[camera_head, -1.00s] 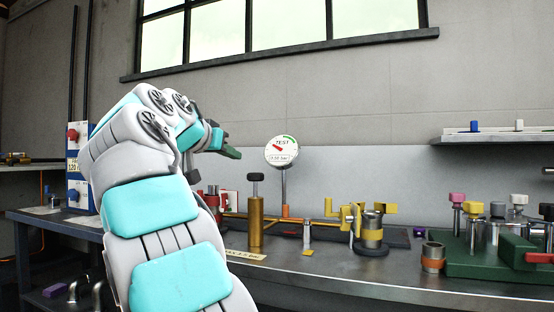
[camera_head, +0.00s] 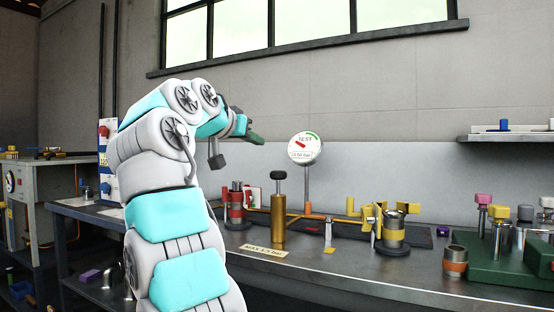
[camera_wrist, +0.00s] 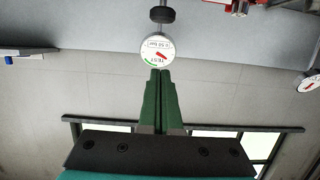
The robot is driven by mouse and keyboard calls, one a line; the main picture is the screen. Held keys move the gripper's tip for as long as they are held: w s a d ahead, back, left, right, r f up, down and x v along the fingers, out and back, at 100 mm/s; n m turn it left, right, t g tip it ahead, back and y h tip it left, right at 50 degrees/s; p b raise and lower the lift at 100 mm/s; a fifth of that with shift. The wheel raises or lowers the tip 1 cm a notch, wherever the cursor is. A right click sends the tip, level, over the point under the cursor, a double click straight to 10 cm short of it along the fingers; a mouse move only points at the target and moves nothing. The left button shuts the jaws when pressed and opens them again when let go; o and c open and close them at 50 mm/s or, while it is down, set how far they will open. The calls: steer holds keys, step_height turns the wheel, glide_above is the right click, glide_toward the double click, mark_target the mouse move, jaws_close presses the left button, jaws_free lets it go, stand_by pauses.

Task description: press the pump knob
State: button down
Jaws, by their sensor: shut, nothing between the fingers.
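The pump is a brass cylinder (camera_head: 278,220) standing on the bench, with a dark knob (camera_head: 278,175) on a thin rod at its top. The knob is raised above the cylinder. My gripper (camera_head: 258,140) is shut and empty, up and to the left of the knob in the head view, apart from it. In the wrist view, which is upside down, the green fingers (camera_wrist: 160,74) are together and point toward the round TEST gauge (camera_wrist: 157,47). A dark knob (camera_wrist: 162,14) shows beyond the gauge there. The TEST gauge also shows in the head view (camera_head: 305,147), with a red needle.
A yellow clamp fixture (camera_head: 370,217) and a metal cup with an orange band (camera_head: 455,261) stand right of the pump. A red-banded cylinder (camera_head: 236,206) stands left of it. A green base with several knobs (camera_head: 500,262) is at the right. The bench front is mostly clear.

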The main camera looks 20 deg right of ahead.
steer(key=shift+s, duration=0.1)
stand_by(0.4)
steer(key=p, duration=0.3)
glide_above(278, 175)
step_height(278, 175, down, 2)
steer(key=shift+w+a+f+b, duration=0.1)
steer(key=shift+a+f+b, duration=0.1)
steer(key=shift+f+b, duration=0.85)
steer(key=shift+w+a+f+b, duration=0.1)
steer(key=shift+a+f+b, duration=0.1)
steer(key=shift+f+b, duration=0.75)
steer(key=shift+f, duration=0.2)
steer(key=shift+f, duration=0.15)
